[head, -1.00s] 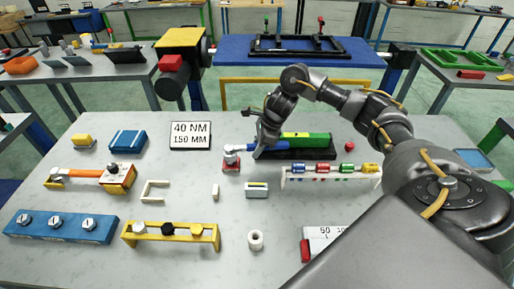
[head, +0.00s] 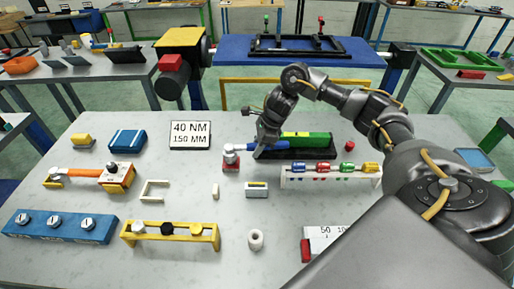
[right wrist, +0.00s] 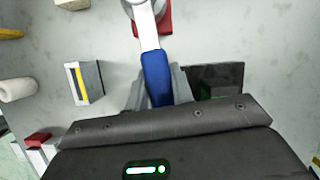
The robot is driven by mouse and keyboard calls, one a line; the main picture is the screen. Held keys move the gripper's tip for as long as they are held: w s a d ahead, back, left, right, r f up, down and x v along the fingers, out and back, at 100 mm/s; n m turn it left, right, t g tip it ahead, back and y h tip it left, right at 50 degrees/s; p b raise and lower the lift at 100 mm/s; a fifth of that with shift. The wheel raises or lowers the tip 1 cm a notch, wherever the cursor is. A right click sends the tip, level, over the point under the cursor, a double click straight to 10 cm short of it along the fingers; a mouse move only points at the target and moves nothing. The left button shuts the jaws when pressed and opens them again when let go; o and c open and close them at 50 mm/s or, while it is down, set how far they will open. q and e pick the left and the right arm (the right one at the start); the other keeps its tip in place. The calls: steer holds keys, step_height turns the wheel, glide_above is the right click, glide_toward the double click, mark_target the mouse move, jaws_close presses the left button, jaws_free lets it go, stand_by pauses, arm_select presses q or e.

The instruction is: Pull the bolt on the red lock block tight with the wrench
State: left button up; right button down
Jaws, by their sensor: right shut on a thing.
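The red lock block (head: 231,166) stands on the table left of the black tray, with the bolt's top hidden under the wrench head. The wrench has a silver head and shaft and a blue handle (right wrist: 156,76). Its head (head: 230,150) sits over the block, and its shaft points toward my right gripper. My right gripper (head: 264,143) is shut on the blue handle. In the right wrist view the fingers (right wrist: 158,92) flank the handle, and part of the red block (right wrist: 166,20) shows beside the wrench head. My left gripper is not in view.
A black tray with a green block (head: 308,138) lies right beside my gripper. A white rack with coloured cylinders (head: 330,176) stands in front of it. A small yellow-striped block (head: 256,190) is nearby. A sign (head: 190,135) reads 40 NM, 150 MM.

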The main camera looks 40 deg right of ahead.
steer(key=shift+b, duration=0.35)
stand_by(0.9)
steer(key=shift+f+b, duration=0.7)
steer(key=shift+b, duration=0.1)
stand_by(0.6)
stand_by(0.4)
steer(key=c, duration=1.8)
jaws_free()
steer(key=shift+c, duration=0.2)
jaws_close()
